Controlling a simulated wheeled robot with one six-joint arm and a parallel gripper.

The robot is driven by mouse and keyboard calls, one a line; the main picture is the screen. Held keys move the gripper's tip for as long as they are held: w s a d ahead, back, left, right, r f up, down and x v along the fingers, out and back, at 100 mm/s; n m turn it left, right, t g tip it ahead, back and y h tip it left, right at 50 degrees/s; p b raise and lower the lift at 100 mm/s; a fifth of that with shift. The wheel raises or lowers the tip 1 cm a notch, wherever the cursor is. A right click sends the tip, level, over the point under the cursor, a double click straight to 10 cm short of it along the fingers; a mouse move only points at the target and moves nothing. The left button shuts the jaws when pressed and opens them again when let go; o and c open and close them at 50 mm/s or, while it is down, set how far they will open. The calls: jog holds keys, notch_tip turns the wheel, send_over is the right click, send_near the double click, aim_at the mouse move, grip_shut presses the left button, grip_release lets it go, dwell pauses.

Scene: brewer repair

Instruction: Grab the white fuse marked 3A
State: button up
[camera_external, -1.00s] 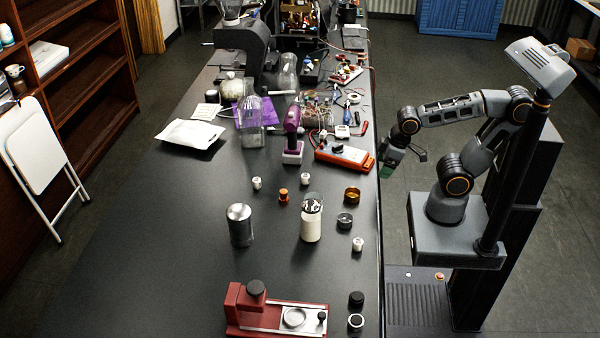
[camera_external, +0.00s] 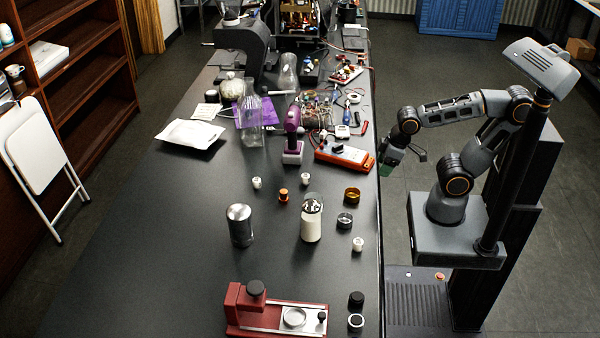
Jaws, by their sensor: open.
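Several small white pieces that look like fuses stand on the black table (camera_external: 180,270): one at the left (camera_external: 257,183), a second one to its right (camera_external: 306,179), and a third one (camera_external: 358,244) nearer the table's right edge. A similar orange piece (camera_external: 283,195) stands between the first two. Their markings are too small to read, so I cannot tell which is 3A. My gripper (camera_external: 403,162) is open and empty, just off the table's right edge, behind and to the right of the white pieces.
A jar with white contents (camera_external: 311,226), a metal canister (camera_external: 240,226), an amber cup (camera_external: 352,195) and a dark cup (camera_external: 344,221) stand nearby. An orange meter (camera_external: 345,155) lies near my gripper. A red device (camera_external: 250,310) is at the front. The table's left front is clear.

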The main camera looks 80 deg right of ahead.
jog(key=shift+a, duration=0.1)
jog(key=s+a+f+n+h+b, duration=0.1)
jog(key=s+a+f+n+b, duration=0.1)
jog(key=a+f+n, duration=0.5)
jog(key=s+a+f+n+h+b, duration=0.2)
jog(key=s+a+n, duration=0.1)
jog(key=a+n, duration=0.8)
jog(key=n+t+b, duration=0.2)
jog(key=n+t, duration=0.8)
jog(key=n, duration=0.5)
send_near(358, 241)
jog(key=shift+h, duration=0.3)
jog(key=x, duration=0.4)
jog(key=shift+f, duration=0.4)
jog(key=shift+g, duration=0.3)
jog(key=shift+x, duration=3)
jog(key=shift+w+a+r, duration=0.1)
